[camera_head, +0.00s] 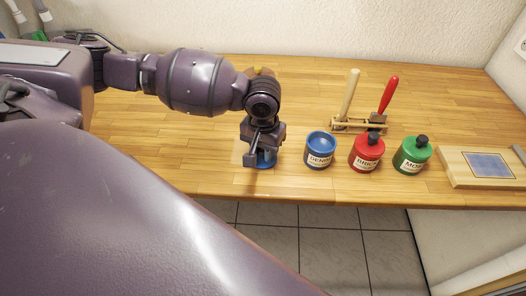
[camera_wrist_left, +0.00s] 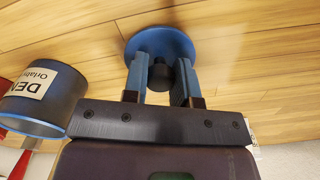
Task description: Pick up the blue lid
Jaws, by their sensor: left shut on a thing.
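The blue lid (camera_wrist_left: 160,40) is a round disc with a dark knob (camera_wrist_left: 160,72). My left gripper (camera_wrist_left: 161,82) is shut on that knob, one finger on each side, in the left wrist view. In the head view the lid (camera_head: 265,165) shows as a small blue edge under my left gripper (camera_head: 261,156), mostly hidden by it. It is close to the wooden worktop; I cannot tell whether it touches. The open blue jar (camera_head: 319,158) stands just right of the gripper; it also shows in the wrist view (camera_wrist_left: 40,105). My right gripper is not in view.
A red jar (camera_head: 366,153) and a green jar (camera_head: 411,156), both with dark-knobbed lids, stand right of the blue jar. Behind them is a wooden rack (camera_head: 345,125) with two handled tools. A wooden board (camera_head: 455,169) lies at right. The worktop (camera_head: 190,165) is clear at left.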

